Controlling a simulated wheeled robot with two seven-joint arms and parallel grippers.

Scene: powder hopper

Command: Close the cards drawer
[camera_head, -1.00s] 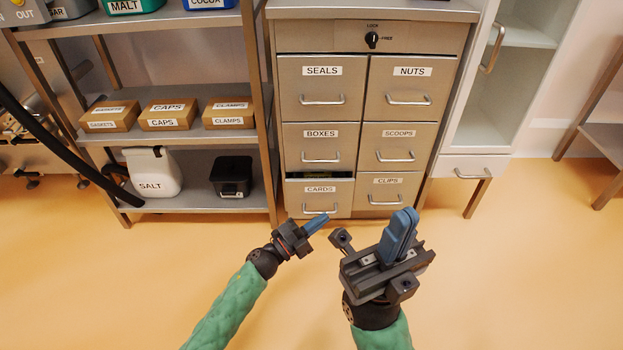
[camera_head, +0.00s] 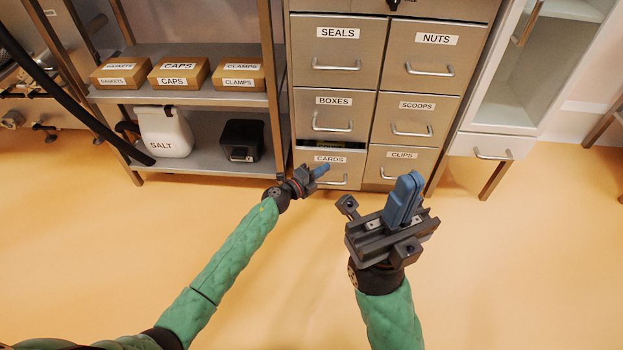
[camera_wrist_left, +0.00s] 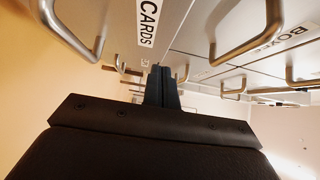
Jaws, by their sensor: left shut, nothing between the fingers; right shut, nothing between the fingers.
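The CARDS drawer (camera_head: 337,158) is at the bottom left of the metal cabinet, a little open; a dark gap with something yellowish inside shows above its front. In the left wrist view its label and handle (camera_wrist_left: 72,32) show at the upper left. My left gripper (camera_head: 321,170) is shut and empty, in front of the CARDS drawer's left part, near its handle; whether it touches is unclear. Its closed fingers also show in the left wrist view (camera_wrist_left: 161,85). My right gripper (camera_head: 405,198) is shut and empty, raised in front of the cabinet, to the right of the left one.
The BOXES drawer (camera_head: 334,115) is above, the CLIPS drawer (camera_head: 401,165) to the right; both look closed. A shelf rack (camera_head: 190,172) with boxes, a SALT container (camera_head: 165,133) and a black bin (camera_head: 242,140) stands left. The orange floor in front is clear.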

